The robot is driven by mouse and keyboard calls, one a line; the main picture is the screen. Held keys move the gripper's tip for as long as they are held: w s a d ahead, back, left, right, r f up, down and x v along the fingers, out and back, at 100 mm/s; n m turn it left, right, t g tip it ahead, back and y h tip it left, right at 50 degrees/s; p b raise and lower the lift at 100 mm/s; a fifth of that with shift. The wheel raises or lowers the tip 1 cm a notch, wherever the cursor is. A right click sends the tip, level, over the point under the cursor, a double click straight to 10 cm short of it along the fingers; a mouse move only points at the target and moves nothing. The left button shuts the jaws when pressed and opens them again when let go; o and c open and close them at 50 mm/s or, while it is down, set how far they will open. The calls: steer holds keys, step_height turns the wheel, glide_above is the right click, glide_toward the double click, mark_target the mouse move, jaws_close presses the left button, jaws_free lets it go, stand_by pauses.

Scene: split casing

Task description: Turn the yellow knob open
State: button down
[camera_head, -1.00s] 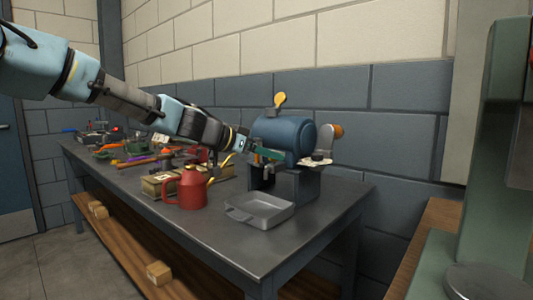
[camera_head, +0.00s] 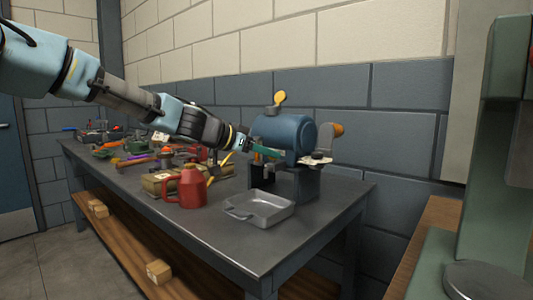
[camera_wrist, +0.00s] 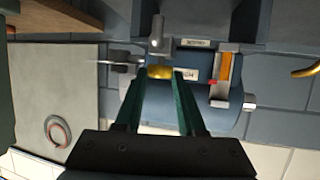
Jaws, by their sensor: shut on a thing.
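The yellow knob (camera_wrist: 159,72) shows in the wrist view as a small rounded yellow piece on the blue casing, between the tips of my two teal fingers. My gripper (camera_wrist: 160,78) is shut on it. The blue casing (camera_head: 287,136) is a horizontal rounded drum on a dark stand at the back of the bench. In the head view my gripper (camera_head: 266,152) reaches its left end, and the knob is hidden there. A separate yellow paddle-shaped piece (camera_head: 279,98) stands up from the top of the casing. Labels on the casing are partly readable in the wrist view.
A grey tray (camera_head: 238,214) sits in front of the stand. A red can (camera_head: 190,188) stands left of it, with several tools farther left on the bench (camera_head: 260,245). An orange piece (camera_head: 337,130) sits at the casing's right. The bench's front right is clear.

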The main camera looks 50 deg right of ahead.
steer(key=shift+f+b, duration=0.15)
steer(key=shift+b, duration=0.2)
steer(key=shift+s+f+n+t+h+b, duration=0.15)
steer(key=shift+n+t+h+b, duration=0.15)
steer(key=shift+n+t+b, duration=0.45)
steer(key=shift+s+a+n+t+b, duration=0.1)
steer(key=shift+s+n+t+b, duration=0.15)
steer(key=shift+n+t+b, duration=0.55)
steer(key=shift+s+d+r+n+t+y+p, duration=0.1)
steer(key=shift+s+d+n+t+y+p, duration=0.3)
steer(key=shift+n+t+y+p, duration=2.85)
steer(key=shift+s+d+r+n+t+y+p, duration=0.1)
steer(key=shift+s+d+n+t+y+p, duration=0.5)
steer(key=shift+n+t+p, duration=2.7)
steer(key=shift+s+d+r+n+t+y+p, duration=0.25)
steer(key=shift+n+y+p, duration=1.8)
steer(key=shift+p, duration=3.35)
steer(key=shift+a+f+y, duration=0.1)
steer(key=shift+f+y, duration=0.15)
steer(key=shift+y, duration=0.05)
